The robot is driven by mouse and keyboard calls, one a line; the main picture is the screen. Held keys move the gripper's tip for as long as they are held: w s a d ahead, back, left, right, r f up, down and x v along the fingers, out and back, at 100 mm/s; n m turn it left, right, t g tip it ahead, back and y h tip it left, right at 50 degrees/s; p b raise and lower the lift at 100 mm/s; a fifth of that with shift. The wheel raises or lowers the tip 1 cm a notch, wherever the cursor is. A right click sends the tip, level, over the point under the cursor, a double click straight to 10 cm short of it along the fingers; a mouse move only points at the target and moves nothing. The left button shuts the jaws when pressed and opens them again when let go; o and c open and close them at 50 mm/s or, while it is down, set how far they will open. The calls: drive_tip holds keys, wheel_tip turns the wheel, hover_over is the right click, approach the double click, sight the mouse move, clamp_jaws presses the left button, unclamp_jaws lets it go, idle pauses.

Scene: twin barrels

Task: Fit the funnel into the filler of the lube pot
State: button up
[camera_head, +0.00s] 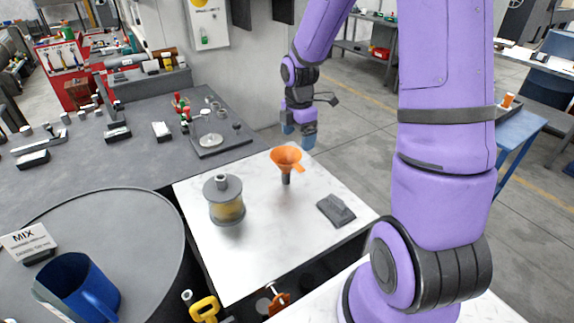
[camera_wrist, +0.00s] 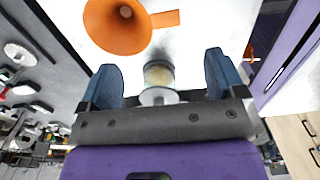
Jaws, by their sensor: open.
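The orange funnel (camera_head: 286,157) stands upright on the pale tabletop, wide mouth up and tab handle to the right. A dark piece shows below its cone; I cannot tell if that is its spout or a holder. The lube pot (camera_head: 226,208), a clear jar with yellowish contents and a dark grey lid with a raised top, stands left and nearer. My gripper (camera_head: 299,132) is open and empty beyond the funnel, apart from it. In the wrist view the funnel (camera_wrist: 112,28) lies ahead of the blue fingers (camera_wrist: 162,66), and the pot (camera_wrist: 159,76) shows between them, farther off.
A dark grey block (camera_head: 336,209) lies on the pale table (camera_head: 262,262) right of the pot. A grey tray with a metal disc (camera_head: 211,141) is on the dark bench behind. A blue jug (camera_head: 76,287) stands on the round drum top at left. The table's front is clear.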

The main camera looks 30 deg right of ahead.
sight(297, 166)
drive_tip(key=shift+f, duration=4.75)
drive_tip(key=c, duration=1)
drive_tip(key=shift+r, duration=0.15)
